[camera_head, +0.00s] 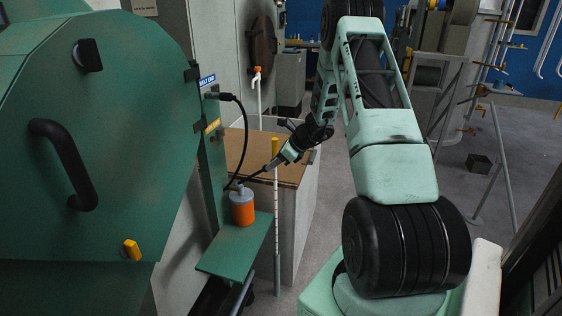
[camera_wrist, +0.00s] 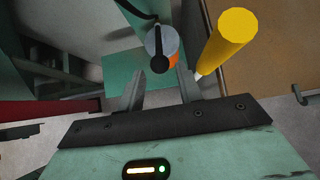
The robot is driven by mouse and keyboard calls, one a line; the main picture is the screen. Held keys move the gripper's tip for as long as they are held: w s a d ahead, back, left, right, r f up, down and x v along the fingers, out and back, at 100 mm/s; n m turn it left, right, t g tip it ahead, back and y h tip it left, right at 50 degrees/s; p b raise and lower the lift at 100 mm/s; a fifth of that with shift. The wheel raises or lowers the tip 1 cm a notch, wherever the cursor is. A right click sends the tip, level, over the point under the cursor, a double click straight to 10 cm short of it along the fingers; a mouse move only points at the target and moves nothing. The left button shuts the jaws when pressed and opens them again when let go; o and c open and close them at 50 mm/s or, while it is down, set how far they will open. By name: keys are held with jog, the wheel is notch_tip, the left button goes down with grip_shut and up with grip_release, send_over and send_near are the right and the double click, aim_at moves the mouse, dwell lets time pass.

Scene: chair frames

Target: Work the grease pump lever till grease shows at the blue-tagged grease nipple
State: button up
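The grease pump (camera_head: 242,211), an orange body with a grey top, stands on a green shelf on the green machine. Its black lever (camera_head: 250,177) slopes up to the right towards my gripper (camera_head: 272,165). In the wrist view my gripper (camera_wrist: 160,73) has its fingers apart, with the lever's round black end (camera_wrist: 160,64) between the tips and gaps on both sides. The pump's grey top (camera_wrist: 163,42) shows behind it. The blue tag (camera_head: 207,80) is on the machine's side post, above a yellow tag (camera_head: 213,126). The nipple itself is too small to make out; I see no clear grease.
A post with a yellow top (camera_head: 275,146) stands right by my gripper; it looms close at the right finger in the wrist view (camera_wrist: 228,40). A black hose (camera_head: 244,130) curves down to the pump. A brown-topped cabinet (camera_head: 258,152) is behind.

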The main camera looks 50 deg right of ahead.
jog(key=b+x, duration=0.1)
jog(key=x, duration=0.2)
jog(key=shift+s, duration=0.1)
jog(key=shift+d+r, duration=0.1)
jog(key=c, duration=0.5)
jog(key=shift+s+d+f+b, duration=0.15)
jog(key=shift+s+f+b, duration=0.3)
jog(key=shift+f+b, duration=0.35)
jog(key=shift+s+d+f+b, duration=0.15)
jog(key=shift+s+f+b, duration=0.25)
jog(key=shift+f+b, duration=0.45)
jog(key=shift+s+d+f+b, duration=0.2)
jog(key=shift+s+f+b, duration=0.3)
jog(key=shift+f, duration=0.55)
